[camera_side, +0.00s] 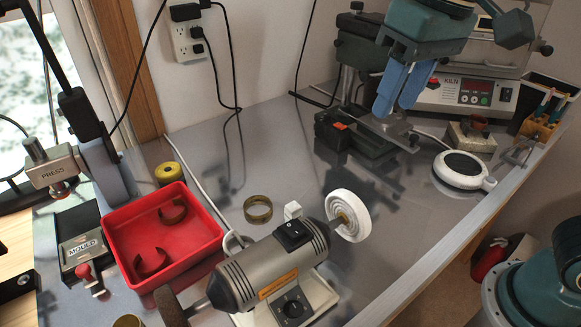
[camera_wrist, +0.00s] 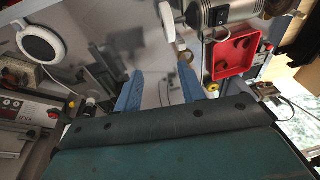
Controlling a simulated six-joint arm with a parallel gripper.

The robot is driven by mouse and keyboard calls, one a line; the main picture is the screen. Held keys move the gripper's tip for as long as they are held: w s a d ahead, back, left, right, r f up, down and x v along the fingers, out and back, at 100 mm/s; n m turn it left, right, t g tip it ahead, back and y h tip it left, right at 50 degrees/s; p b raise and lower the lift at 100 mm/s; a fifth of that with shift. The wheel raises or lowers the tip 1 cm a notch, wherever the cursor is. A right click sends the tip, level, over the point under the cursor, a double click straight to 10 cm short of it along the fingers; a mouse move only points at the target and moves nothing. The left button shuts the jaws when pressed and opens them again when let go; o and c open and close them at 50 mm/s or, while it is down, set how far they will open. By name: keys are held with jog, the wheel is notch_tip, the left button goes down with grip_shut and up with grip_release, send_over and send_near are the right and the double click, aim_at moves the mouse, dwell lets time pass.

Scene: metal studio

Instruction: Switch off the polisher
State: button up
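The polisher (camera_side: 262,268) is a grey motor on a pale base at the front middle of the bench in the side view. A black rocker switch (camera_side: 293,233) sits on top of it, and a dial is on the base. I cannot tell the switch position. A white buffing wheel (camera_side: 350,216) is on its right end. In the wrist view the polisher (camera_wrist: 207,14) is at the top, partly cut off. My gripper (camera_side: 396,108) has blue fingers and is raised above the back of the bench, away from the polisher. In the wrist view its fingers (camera_wrist: 160,73) are apart and empty.
A red tray (camera_side: 209,250) with curved brown pieces stands left of the polisher, near a press (camera_side: 58,172). A brass ring (camera_side: 258,209) lies behind the polisher. A round white device (camera_side: 462,169) and a kiln (camera_side: 470,90) are at right. The bench between is largely clear.

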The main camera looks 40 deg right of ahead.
jog(key=s+d+f+t, duration=0.1)
jog(key=s+d+f, duration=0.2)
jog(key=d, duration=0.3)
jog(key=s+d+f+t, duration=0.2)
jog(key=s+d+f, duration=0.1)
jog(key=s+d, duration=0.2)
jog(key=shift+d+f+h, duration=0.15)
jog(key=shift+d+h, duration=0.15)
jog(key=shift+d, duration=0.75)
jog(key=shift+s+d+f+t, duration=0.3)
jog(key=shift+s+d+f, duration=0.45)
jog(key=shift+f, duration=0.15)
